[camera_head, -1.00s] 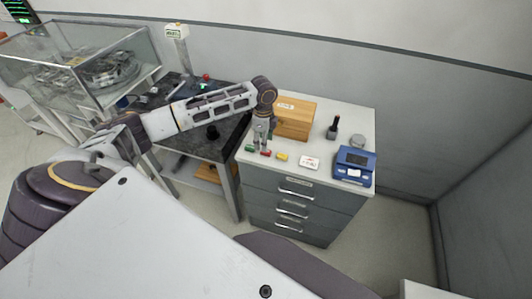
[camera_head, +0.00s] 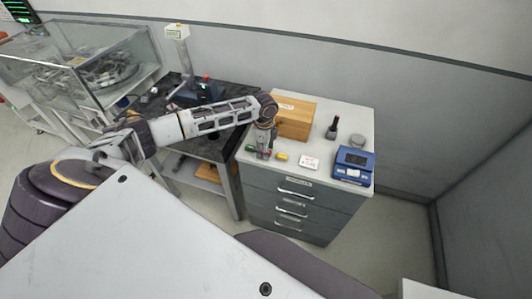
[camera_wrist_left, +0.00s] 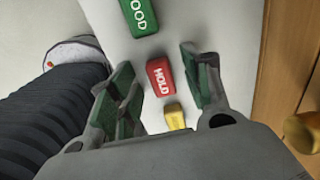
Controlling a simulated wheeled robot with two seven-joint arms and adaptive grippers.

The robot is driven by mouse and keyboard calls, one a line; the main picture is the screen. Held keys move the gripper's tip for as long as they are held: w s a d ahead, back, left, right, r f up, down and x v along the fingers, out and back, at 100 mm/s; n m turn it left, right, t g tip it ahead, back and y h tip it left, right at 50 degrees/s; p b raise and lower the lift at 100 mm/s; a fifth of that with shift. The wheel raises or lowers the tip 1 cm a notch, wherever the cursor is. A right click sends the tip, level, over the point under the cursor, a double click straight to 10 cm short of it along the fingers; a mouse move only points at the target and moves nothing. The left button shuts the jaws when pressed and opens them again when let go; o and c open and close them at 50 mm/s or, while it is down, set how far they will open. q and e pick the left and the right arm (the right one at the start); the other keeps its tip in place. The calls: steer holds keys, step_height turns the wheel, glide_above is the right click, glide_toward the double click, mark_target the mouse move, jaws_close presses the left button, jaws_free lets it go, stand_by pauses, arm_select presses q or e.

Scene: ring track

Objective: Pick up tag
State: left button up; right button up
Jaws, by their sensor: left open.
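A red tag (camera_wrist_left: 160,78) marked HOLD lies on the white counter top (camera_wrist_left: 220,40), between the two spread fingers of my left gripper (camera_wrist_left: 156,60) in the left wrist view. The fingers are apart from it on both sides. A green tag (camera_wrist_left: 139,16), its lettering partly cut off, lies beyond the fingertips; it also shows in the head view (camera_head: 249,148). A yellow tag (camera_wrist_left: 175,117) lies nearer the palm, partly hidden by the gripper; it also shows in the head view (camera_head: 282,156). In the head view my left gripper (camera_head: 262,155) points down over the tag row and mostly hides the red tag.
A wooden box (camera_head: 296,122) stands close behind the gripper. To the right are a white card (camera_head: 309,162), a blue device (camera_head: 353,167), a dark stamp-like object (camera_head: 332,128) and a round grey object (camera_head: 357,141). A dark table (camera_head: 217,147) adjoins on the left.

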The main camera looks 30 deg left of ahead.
arm_select(q)
steer(key=shift+c, duration=0.5)
steer(key=c, duration=0.8)
steer(key=shift+r, duration=0.1)
steer(key=shift+c, duration=0.2)
step_height(320, 180, up, 10)
steer(key=shift+b, duration=0.45)
